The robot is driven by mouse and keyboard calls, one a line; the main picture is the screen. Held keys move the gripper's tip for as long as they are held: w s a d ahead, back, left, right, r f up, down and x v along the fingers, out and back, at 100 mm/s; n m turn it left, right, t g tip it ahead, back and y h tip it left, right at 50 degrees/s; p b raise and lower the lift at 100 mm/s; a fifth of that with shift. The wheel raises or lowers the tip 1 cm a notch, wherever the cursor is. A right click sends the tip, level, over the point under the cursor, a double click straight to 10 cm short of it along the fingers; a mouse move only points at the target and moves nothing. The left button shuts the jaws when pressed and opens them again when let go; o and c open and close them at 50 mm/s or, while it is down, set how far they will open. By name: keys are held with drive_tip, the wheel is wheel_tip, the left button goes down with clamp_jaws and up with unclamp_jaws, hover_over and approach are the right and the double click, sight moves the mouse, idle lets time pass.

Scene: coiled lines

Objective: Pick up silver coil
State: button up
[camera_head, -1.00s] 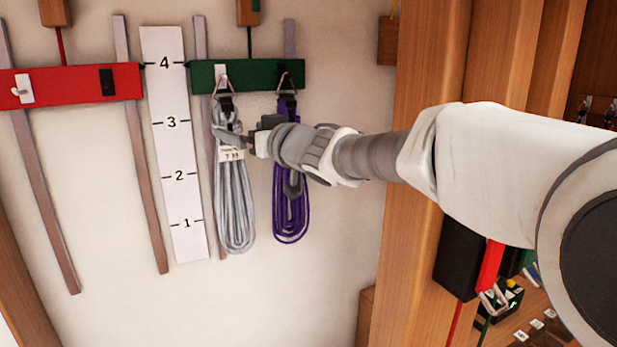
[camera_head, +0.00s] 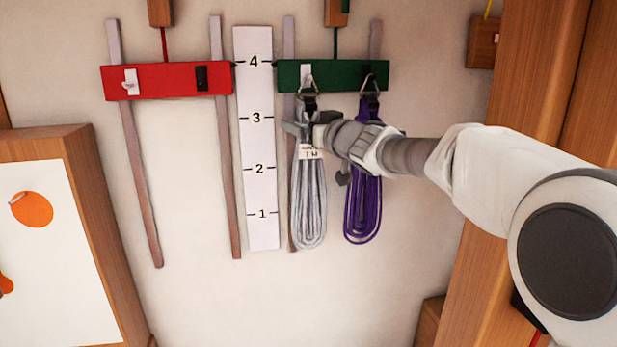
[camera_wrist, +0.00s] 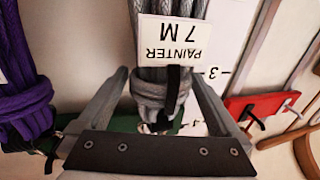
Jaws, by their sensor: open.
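The silver coil (camera_head: 309,205) hangs by a metal clip from the left hook of the green bar, with a white "PAINTER 7 M" tag on it. In the wrist view the coil (camera_wrist: 150,92) passes upside down between the two fingers. My gripper (camera_wrist: 158,78) is open, one finger on each side of the coil's upper wrapped part. In the head view my gripper (camera_head: 303,130) is at the coil's upper part, just above the tag. Whether a finger touches the coil cannot be told.
A purple coil (camera_head: 362,215) hangs close to the right, partly behind my gripper. The green bar (camera_head: 343,76) is above. A numbered white scale (camera_head: 259,150) stands left, then a red bar (camera_head: 165,80) with hooks. A wooden post (camera_head: 530,90) stands right.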

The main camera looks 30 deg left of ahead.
clamp_jaws()
drive_tip(key=shift+r, duration=0.15)
idle(0.4)
drive_tip(key=shift+r+p, duration=0.5)
drive_tip(key=shift+r, duration=0.35)
drive_tip(key=shift+s+d+f, duration=0.15)
drive_tip(key=shift+d, duration=0.05)
drive_tip(key=s+d+b, duration=0.3)
drive_tip(key=s+d, duration=0.8)
drive_tip(key=s, duration=0.2)
drive_tip(key=shift+s+d, duration=0.15)
drive_tip(key=shift+s, duration=0.1)
